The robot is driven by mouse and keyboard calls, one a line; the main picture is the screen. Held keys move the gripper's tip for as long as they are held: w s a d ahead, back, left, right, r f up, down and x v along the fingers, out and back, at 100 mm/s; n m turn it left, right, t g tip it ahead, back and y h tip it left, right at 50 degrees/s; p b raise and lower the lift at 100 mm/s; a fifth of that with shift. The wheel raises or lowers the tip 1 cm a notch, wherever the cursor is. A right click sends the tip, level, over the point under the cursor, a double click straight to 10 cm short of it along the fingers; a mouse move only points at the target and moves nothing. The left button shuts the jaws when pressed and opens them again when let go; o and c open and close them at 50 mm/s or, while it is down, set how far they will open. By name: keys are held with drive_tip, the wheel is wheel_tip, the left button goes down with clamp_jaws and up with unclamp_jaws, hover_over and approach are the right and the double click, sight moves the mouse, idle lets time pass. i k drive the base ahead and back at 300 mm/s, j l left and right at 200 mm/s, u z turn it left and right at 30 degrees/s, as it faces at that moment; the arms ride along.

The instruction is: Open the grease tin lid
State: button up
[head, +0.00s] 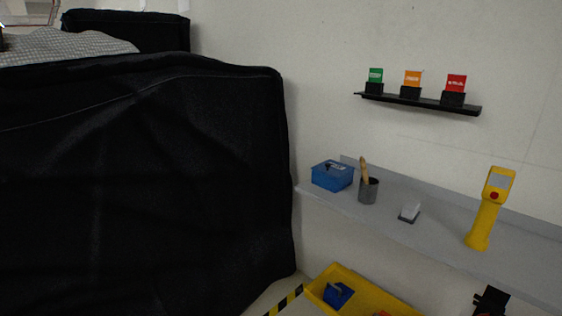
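I cannot make out my gripper in the head view.
The grey shelf (430,233) also bears a small white-topped block (409,212) and a yellow handheld device (487,210). Below are a yellow bin (349,276) and an unclear black object (490,301). A black-covered cart (150,180) fills the left. A small black shelf (418,102) holds coloured cards.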

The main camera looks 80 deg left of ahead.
sight(336, 170)
drive_tip(key=u, duration=1.75)
